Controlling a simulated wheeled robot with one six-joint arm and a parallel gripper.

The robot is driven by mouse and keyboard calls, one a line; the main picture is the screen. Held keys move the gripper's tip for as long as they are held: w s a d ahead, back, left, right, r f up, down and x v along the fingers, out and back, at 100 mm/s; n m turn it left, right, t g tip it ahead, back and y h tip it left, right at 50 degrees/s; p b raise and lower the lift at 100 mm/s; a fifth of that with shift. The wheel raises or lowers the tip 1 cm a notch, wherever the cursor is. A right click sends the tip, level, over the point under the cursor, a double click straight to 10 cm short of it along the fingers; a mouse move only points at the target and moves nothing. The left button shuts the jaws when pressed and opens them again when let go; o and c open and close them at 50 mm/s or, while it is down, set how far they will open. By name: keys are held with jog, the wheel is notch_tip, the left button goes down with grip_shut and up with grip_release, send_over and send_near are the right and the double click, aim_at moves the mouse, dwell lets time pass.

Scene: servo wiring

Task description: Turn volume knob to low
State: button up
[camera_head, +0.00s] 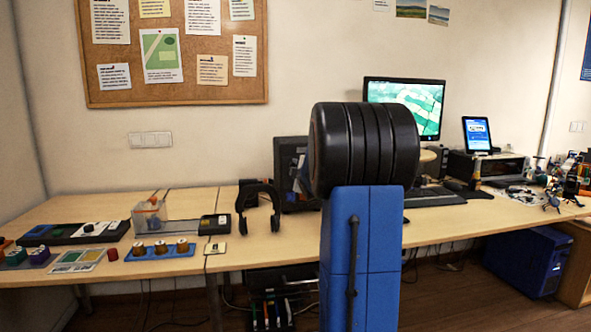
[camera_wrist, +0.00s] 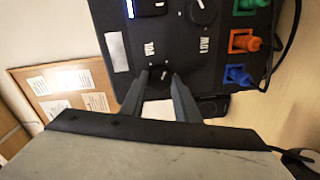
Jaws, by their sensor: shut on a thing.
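In the wrist view, a black panel (camera_wrist: 105,35) fills the upper middle and shows upside down. A small dark knob (camera_wrist: 159,82) sits at its lower edge below an inverted label that looks like "VOL". My gripper (camera_wrist: 160,86) has its two dark fingers on either side of this knob, shut on it. The fingers partly cover the knob, and its pointer setting is too small to read. In the head view my own blue and black arm blocks the middle; neither my gripper nor the knob shows there.
A larger knob (camera_wrist: 203,12) sits close by on the panel. Green (camera_wrist: 250,5), orange (camera_wrist: 243,41) and blue (camera_wrist: 236,75) plugs with dark cables line its right side. In the head view, headphones (camera_head: 258,196) and a monitor (camera_head: 418,102) stand on the desk.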

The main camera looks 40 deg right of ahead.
jog(key=n, duration=1)
jog(key=shift+a+f+h, duration=0.15)
jog(key=shift+h, duration=0.25)
jog(key=shift+n, duration=0.4)
jog(key=o, duration=1)
jog(key=shift+w, duration=0.1)
jog(key=shift+o, duration=0.2)
jog(key=v, duration=1.7)
jog(key=shift+a+r, duration=0.25)
jog(key=shift+r, duration=0.05)
